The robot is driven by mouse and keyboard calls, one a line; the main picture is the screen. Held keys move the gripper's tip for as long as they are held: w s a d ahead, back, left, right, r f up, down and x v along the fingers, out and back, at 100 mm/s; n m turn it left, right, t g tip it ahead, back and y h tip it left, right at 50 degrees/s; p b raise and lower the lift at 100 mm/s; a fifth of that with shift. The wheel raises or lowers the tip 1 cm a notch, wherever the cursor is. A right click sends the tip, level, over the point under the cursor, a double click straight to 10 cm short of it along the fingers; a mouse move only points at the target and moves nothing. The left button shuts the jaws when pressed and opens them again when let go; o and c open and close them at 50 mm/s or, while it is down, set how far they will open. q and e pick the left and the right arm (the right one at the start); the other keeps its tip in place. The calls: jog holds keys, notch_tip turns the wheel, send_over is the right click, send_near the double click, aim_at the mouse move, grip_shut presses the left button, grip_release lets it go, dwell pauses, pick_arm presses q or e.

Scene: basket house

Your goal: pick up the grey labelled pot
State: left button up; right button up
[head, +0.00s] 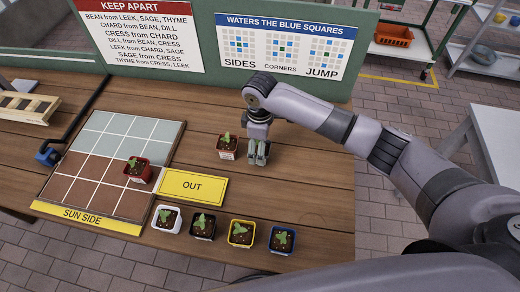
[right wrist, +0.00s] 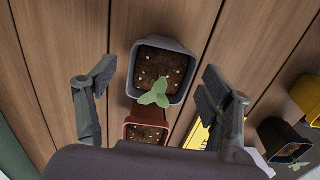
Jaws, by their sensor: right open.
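The grey pot (right wrist: 150,62), square with dark soil and a green seedling, is in the right wrist view. Its label does not show there. My right gripper (right wrist: 158,84) is open, with one finger on each side of the pot in the picture. In the head view my right gripper (head: 258,153) points down over the wooden table, and the grey pot is mostly hidden behind its fingers. I cannot tell whether the fingers touch the pot. My left gripper is not in view.
A terracotta pot (head: 228,148) stands close beside, left of my right gripper. A row of white, black, yellow and blue pots (head: 282,240) lines the front edge. A yellow OUT sign (head: 192,187) and a tiled grid with a red pot (head: 138,170) lie left.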

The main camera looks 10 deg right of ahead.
jog(key=shift+f, duration=0.9)
jog(key=shift+r, duration=0.1)
jog(key=c, duration=1.8)
jog(key=shift+o, duration=0.2)
